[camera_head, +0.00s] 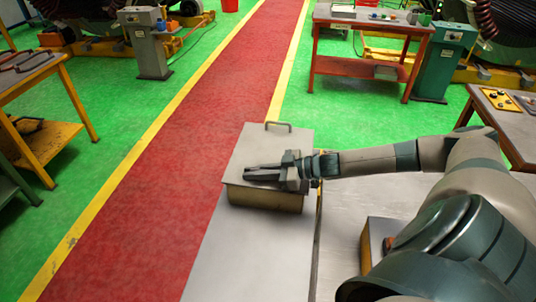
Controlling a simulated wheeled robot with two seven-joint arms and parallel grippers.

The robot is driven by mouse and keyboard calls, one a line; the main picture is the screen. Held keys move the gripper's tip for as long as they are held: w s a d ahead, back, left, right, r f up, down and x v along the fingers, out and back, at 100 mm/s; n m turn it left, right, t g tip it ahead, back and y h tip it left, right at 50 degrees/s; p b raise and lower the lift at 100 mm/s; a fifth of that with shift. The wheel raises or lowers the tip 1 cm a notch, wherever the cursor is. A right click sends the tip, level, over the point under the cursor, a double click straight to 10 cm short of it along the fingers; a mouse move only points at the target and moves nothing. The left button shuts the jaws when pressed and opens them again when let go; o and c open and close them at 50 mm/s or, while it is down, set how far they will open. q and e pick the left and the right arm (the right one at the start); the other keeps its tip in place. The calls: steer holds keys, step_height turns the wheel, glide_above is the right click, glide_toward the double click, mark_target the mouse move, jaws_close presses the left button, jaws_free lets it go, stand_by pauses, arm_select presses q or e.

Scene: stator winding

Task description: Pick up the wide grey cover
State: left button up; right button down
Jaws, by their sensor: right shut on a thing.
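The wide grey cover (262,148) is a flat grey plate with a raised handle (278,125) at its far edge. It lies over a yellowish box (265,201) at the centre of the view, on or just above it; I cannot tell which. My right gripper (258,173) reaches in from the right, low over the near part of the cover, with its fingers pointing left. It is shut on the cover, but the fingers hide the exact place of the grip. My left gripper is not in view.
A grey bench top (255,260) extends toward me. Another yellow-sided box (375,235) stands on the right, partly behind my right arm. A red walkway (185,165) with yellow edges runs along the left. A red table (375,62) and a green pedestal (442,62) stand farther back.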

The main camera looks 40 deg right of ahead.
steer(key=shift+w+r, duration=0.1)
steer(key=shift+r, duration=0.15)
steer(key=shift+r+b, duration=0.45)
steer(key=r, duration=0.1)
steer(key=r+b, duration=0.1)
steer(key=r, duration=0.1)
steer(key=shift+d+b, duration=0.3)
steer(key=shift+d, duration=0.1)
steer(key=s+d+r+b, duration=0.3)
steer(key=d+r, duration=0.3)
steer(key=d, duration=0.4)
steer(key=shift+s+d+r+b, duration=0.2)
steer(key=shift+s+r+b, duration=0.15)
steer(key=shift+b, duration=0.3)
steer(key=shift+w, duration=0.1)
